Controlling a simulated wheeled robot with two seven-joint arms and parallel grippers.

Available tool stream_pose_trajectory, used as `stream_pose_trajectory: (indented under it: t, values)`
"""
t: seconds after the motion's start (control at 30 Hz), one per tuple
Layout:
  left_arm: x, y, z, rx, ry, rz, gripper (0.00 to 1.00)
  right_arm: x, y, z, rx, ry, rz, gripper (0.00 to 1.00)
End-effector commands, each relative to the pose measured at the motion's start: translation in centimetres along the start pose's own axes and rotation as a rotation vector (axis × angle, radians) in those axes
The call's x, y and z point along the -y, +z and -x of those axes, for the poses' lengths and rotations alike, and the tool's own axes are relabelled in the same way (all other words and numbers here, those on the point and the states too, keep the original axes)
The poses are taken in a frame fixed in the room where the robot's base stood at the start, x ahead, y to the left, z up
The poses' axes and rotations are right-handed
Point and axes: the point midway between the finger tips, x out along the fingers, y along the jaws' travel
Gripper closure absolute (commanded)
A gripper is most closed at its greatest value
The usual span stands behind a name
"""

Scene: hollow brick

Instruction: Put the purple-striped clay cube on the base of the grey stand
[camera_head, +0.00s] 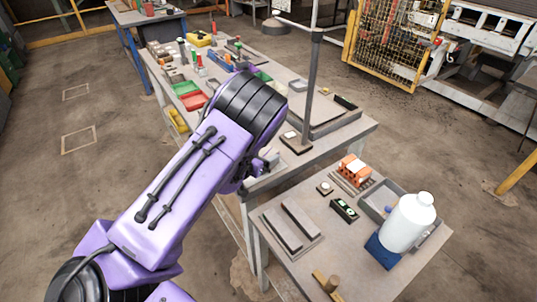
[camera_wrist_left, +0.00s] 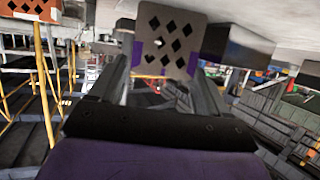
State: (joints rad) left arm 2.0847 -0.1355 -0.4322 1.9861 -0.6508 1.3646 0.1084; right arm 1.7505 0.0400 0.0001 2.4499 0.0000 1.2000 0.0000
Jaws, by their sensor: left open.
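A brownish-grey block face with diamond-shaped holes and purple at its sides, which looks like the striped clay cube (camera_wrist_left: 172,30), shows in the left wrist view. It lies ahead between the fingers of my left gripper (camera_wrist_left: 160,72), which is open; I cannot tell whether they touch it. In the head view my left gripper (camera_head: 258,168) is mostly hidden behind my purple forearm, at the near edge of the long bench, and I cannot make out the cube there. A grey upright post, likely the stand (camera_head: 309,95), rises by a small flat base plate (camera_head: 296,143). My right gripper is not in view.
The near table holds an orange brick (camera_head: 352,172) on a slatted rack, grey slabs (camera_head: 282,232), a green-marked level (camera_head: 344,209), and a white bottle (camera_head: 408,222) by a grey tray. The long bench behind carries red and green trays (camera_head: 194,101) and many small items.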

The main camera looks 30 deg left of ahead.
Motion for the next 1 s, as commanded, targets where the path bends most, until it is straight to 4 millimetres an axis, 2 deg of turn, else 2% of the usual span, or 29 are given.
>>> stream_pose_trajectory:
  t: [0.1, 0.33, 0.47, 0.53, 0.57, 0.83, 1.0]
  values:
    - [0.0, 0.0, -1.4, 0.001, -0.001, 0.000, 0.23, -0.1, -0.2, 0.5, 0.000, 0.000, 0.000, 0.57]
    - [0.0, 0.2, -1.6, 0.002, -0.002, 0.001, 0.23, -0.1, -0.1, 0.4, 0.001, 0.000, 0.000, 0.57]
    - [0.0, 0.2, -1.6, 0.002, -0.002, 0.001, 0.66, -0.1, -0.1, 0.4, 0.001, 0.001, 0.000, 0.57]
    - [0.0, 0.2, -1.6, 0.001, -0.002, 0.001, 0.67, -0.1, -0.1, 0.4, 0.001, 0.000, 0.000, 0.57]
    - [0.0, 0.2, -1.6, 0.001, -0.001, 0.001, 0.73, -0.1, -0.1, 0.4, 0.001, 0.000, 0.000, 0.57]
    - [0.0, -0.4, -1.5, 0.000, -0.001, 0.000, 0.73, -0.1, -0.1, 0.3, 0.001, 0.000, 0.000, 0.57]
    - [0.0, -2.8, -0.6, -0.003, -0.002, -0.001, 0.73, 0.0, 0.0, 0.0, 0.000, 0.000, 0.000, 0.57]
